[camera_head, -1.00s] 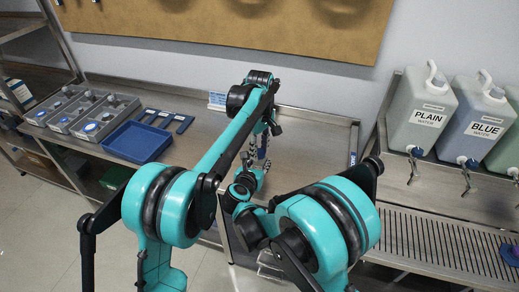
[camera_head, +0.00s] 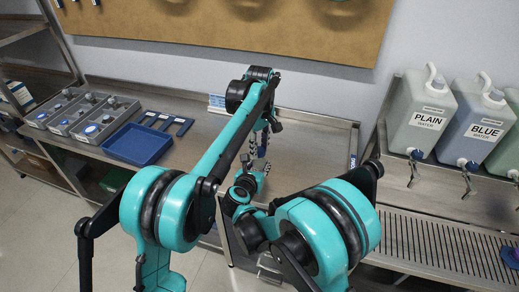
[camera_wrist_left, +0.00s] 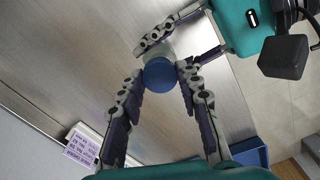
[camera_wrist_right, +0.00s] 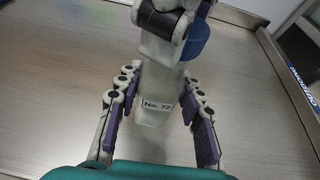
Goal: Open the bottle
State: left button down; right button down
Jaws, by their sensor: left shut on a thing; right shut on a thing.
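A pale bottle (camera_wrist_right: 152,108) with a "No. 72" label stands between the fingers of my right gripper (camera_wrist_right: 158,86), which is shut on its body. A blue cap (camera_wrist_left: 159,74) shows in the left wrist view, with a little of the pale bottle just behind it. My left gripper (camera_wrist_left: 160,78) is shut on the cap, a finger on each side. The cap also shows in the right wrist view (camera_wrist_right: 197,40), partly behind my left gripper's fingers. Whether the cap is seated or loose on the neck I cannot tell. In the head view my arms mostly hide the bottle.
The metal bench holds a blue tray (camera_head: 137,144), grey bins (camera_head: 80,113) and flat dark-blue pieces (camera_head: 165,121) to the left. A small sign (camera_head: 216,102) stands at the back. Water containers (camera_head: 423,110) with taps stand right, above a slatted drain (camera_head: 440,240).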

aim_at(260, 150)
pick_arm(q)
jog(key=shift+r, duration=0.1)
jog(key=shift+r, duration=2)
pick_arm(e)
jog(key=c, duration=0.9)
grip_release()
